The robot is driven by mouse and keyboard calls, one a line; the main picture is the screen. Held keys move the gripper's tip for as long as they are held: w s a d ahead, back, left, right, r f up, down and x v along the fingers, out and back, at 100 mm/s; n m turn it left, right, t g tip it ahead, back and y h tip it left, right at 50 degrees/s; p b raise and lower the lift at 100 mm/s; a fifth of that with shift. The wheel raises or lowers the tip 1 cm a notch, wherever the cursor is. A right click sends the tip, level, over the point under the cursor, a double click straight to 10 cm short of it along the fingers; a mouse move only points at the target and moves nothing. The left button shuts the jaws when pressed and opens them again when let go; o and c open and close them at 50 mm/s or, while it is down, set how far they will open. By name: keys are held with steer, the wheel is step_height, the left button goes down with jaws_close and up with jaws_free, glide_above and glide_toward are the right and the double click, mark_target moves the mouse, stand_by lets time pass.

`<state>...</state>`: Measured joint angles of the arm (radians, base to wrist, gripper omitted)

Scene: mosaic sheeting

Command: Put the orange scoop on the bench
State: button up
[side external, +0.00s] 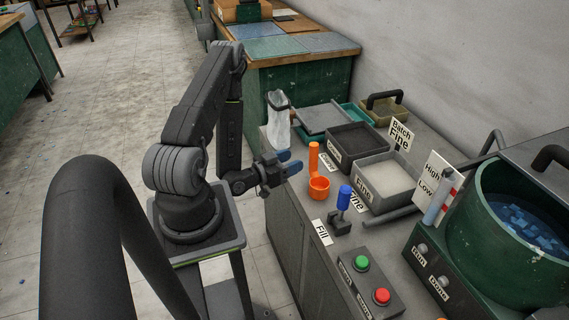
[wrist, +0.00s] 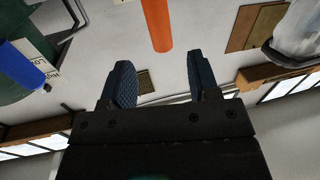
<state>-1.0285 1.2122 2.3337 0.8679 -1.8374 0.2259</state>
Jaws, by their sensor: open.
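The orange scoop (side external: 319,183) stands on the grey bench (side external: 299,194) near its front edge, with its round cup low and its orange handle upright. In the wrist view the orange handle (wrist: 158,22) shows at the top centre, beyond my fingertips; its cup is out of that view. My gripper (side external: 284,165) is to the left of the scoop in the side view, at about handle height and apart from it. In the wrist view my gripper (wrist: 162,88) has its two blue finger pads spread wide with nothing between them.
A blue-handled tool (side external: 344,198) stands right of the scoop. Fine tray (side external: 384,207), dark tray (side external: 354,127) and a white bag (side external: 278,118) are close behind. A button box (side external: 368,286) and green tub (side external: 482,215) stand toward the front right.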

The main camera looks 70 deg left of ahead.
steer(key=shift+s+d, duration=0.2)
steer(key=shift+s, duration=0.8)
